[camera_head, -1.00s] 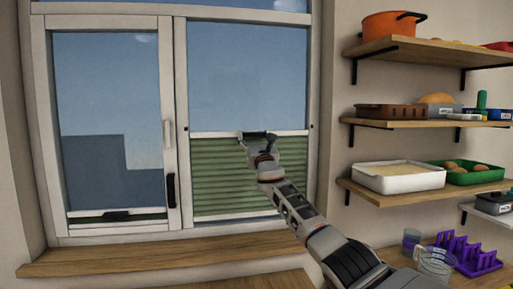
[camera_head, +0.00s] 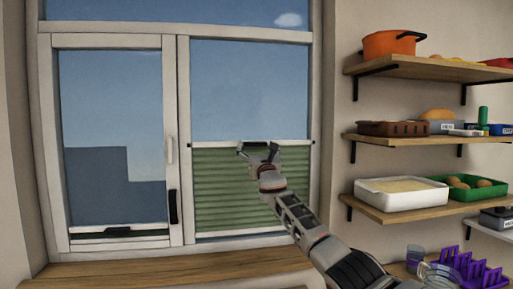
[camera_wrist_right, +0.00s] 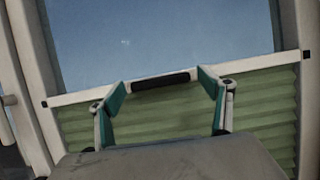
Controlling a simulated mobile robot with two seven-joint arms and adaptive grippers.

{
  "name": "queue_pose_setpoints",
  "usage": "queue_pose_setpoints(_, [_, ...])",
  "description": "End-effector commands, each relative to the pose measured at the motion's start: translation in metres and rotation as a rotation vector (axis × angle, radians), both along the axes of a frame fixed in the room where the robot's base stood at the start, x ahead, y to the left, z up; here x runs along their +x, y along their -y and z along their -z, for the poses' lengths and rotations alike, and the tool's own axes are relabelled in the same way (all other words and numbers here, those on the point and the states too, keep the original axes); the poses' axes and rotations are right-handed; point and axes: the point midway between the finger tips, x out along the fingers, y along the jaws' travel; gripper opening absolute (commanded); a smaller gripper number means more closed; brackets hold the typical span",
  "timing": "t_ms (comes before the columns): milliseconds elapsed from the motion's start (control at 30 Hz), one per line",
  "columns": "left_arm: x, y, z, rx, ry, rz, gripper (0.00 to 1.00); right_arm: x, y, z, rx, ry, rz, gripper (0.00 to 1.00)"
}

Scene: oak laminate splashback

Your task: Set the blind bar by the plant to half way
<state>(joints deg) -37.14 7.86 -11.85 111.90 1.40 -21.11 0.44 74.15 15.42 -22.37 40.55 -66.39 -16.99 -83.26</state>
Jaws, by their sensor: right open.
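The green pleated blind (camera_head: 225,190) covers the lower part of the right window pane. Its white top bar (camera_head: 215,146) lies about mid-height, level with small dark marks on the frame at both ends. The bar's black handle (camera_head: 258,144) shows in the wrist view (camera_wrist_right: 160,81). My right gripper (camera_head: 258,150) is open, its teal-lined fingers (camera_wrist_right: 162,84) on either side of the handle, with visible gaps. A second blind bar (camera_head: 95,236) with a black handle sits low on the left pane. No plant is in view. My left gripper is not in view.
Wall shelves at the right hold an orange pot (camera_head: 391,44), a white tray (camera_head: 400,192), a green tray (camera_head: 466,190) and a purple rack (camera_head: 462,268). A window handle (camera_head: 172,205) stands on the left sash. The wooden sill (camera_head: 150,270) looks clear.

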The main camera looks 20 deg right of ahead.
Motion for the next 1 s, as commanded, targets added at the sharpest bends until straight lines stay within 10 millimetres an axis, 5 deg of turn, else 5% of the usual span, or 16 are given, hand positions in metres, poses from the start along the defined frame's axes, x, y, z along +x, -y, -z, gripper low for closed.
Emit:
queue_pose_setpoints(467, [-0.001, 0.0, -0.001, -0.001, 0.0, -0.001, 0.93, -0.016, -0.005, 0.01, 0.004, 0.002, -0.001, 0.79])
queue_pose_setpoints(1000, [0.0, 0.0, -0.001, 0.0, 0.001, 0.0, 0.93, -0.075, -0.018, 0.033, -0.002, 0.0, 0.0, 0.79])
